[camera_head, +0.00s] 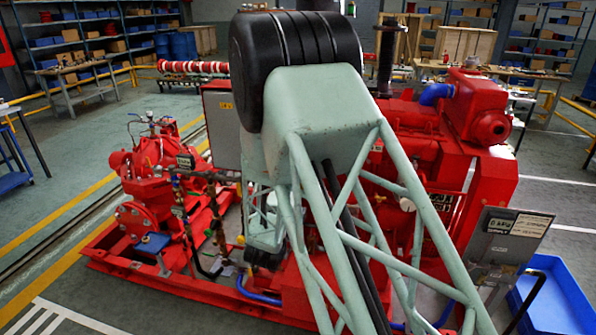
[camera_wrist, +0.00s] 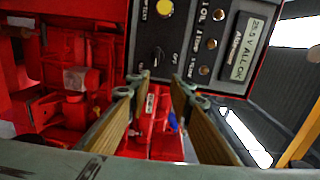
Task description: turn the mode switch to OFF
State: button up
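In the wrist view, a dark control panel (camera_wrist: 190,35) fills the top middle. A small black switch (camera_wrist: 157,57) sits low on its face, with tiny white labels beside it; its handle seems to run roughly up and down in the picture, but I cannot tell which label it points at. My gripper (camera_wrist: 156,88) is open, its two fingers apart and nothing between them. The fingertips lie just below the switch in the picture; no contact is visible. In the head view my arm hides the gripper's fingers and the switch.
The panel also bears a yellow button (camera_wrist: 164,8), several small round fittings and a pale green display (camera_wrist: 243,60). Red pumpset machinery (camera_head: 155,170) surrounds my arm. A blue tray (camera_head: 560,295) lies on the floor at right. Open floor lies at left.

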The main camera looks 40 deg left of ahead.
jog(key=s, duration=0.1)
jog(key=s+a+f, duration=0.1)
jog(key=shift+s+a+f, duration=0.25)
jog(key=shift+s+f, duration=0.1)
jog(key=shift+s, duration=0.05)
jog(key=shift+w+t, duration=0.1)
jog(key=shift+t, duration=0.2)
jog(key=x, duration=1.3)
jog(key=shift+w+a, duration=0.15)
jog(key=shift+w, duration=0.1)
grip_shut()
